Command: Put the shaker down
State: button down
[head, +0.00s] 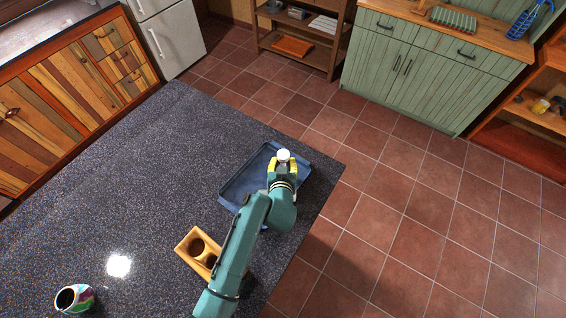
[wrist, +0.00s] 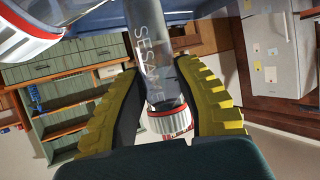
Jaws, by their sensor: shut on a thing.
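The shaker (wrist: 150,45) is a clear cylinder with a "SESAME" label and a white-and-red cap. My gripper (wrist: 163,80) is shut on it, with a ribbed yellow finger on either side. In the head view, the shaker's white end (head: 284,155) shows between the yellow fingertips of my gripper (head: 282,165), over the right part of a blue tray (head: 233,187). The rest of the shaker is hidden there by my gripper. I cannot tell whether the shaker touches the tray.
Part of another clear container with a white-and-red rim (wrist: 28,32) is close by in the wrist view. A wooden holder (head: 185,243) and a colourful mug (head: 84,296) stand on the dark speckled counter (head: 150,170). The counter's edge lies right of the tray.

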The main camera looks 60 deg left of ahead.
jog(key=shift+f, duration=0.25)
jog(key=c, duration=0.8)
grip_release()
jog(key=shift+r, duration=0.1)
jog(key=shift+r, duration=0.1)
jog(key=shift+s+d+r, duration=0.1)
jog(key=shift+d+r, duration=0.05)
jog(key=v, duration=1.1)
jog(key=shift+d, duration=0.4)
jog(key=shift+r, duration=0.1)
